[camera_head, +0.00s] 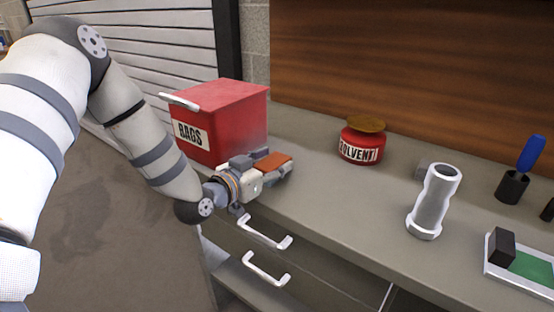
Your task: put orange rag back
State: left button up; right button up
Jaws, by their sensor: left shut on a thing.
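The orange rag (272,161) is a small flat orange-brown piece between the fingers of my left gripper (281,168). The gripper is shut on it, just above the counter's front part. The inside of the box is hidden. My right gripper is not in view.
On the grey counter (315,205) stand a red "SOLVENT" can (362,143), a grey metal cylinder (433,203), a blue-handled tool in a black holder (514,181) and a green-based tray (530,264). Drawers with white handles (265,232) are below. The counter between gripper and cylinder is clear.

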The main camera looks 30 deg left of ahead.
aim_at(257, 165)
pick_arm(q)
jog(key=o, duration=1.3)
jog(key=shift+w+f, duration=0.25)
jog(key=shift+f, duration=0.05)
jog(key=shift+o, duration=0.5)
jog(key=shift+r, duration=0.1)
jog(key=shift+a+r, duration=0.1)
jog(key=shift+r, duration=0.15)
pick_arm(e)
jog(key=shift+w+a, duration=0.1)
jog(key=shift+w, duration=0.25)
pick_arm(q)
jog(key=shift+r, duration=0.1)
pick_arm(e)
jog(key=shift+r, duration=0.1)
pick_arm(q)
jog(key=s, duration=0.1)
jog(key=s+r+p, duration=0.1)
jog(key=s, duration=0.1)
jog(key=s+r, duration=0.1)
jog(key=s, duration=0.1)
jog(key=shift+s+a+p, duration=0.2)
jog(key=shift+p, duration=0.15)
jog(key=s, duration=0.6)
jog(key=shift+s+a, duration=0.15)
jog(key=shift+a, duration=0.05)
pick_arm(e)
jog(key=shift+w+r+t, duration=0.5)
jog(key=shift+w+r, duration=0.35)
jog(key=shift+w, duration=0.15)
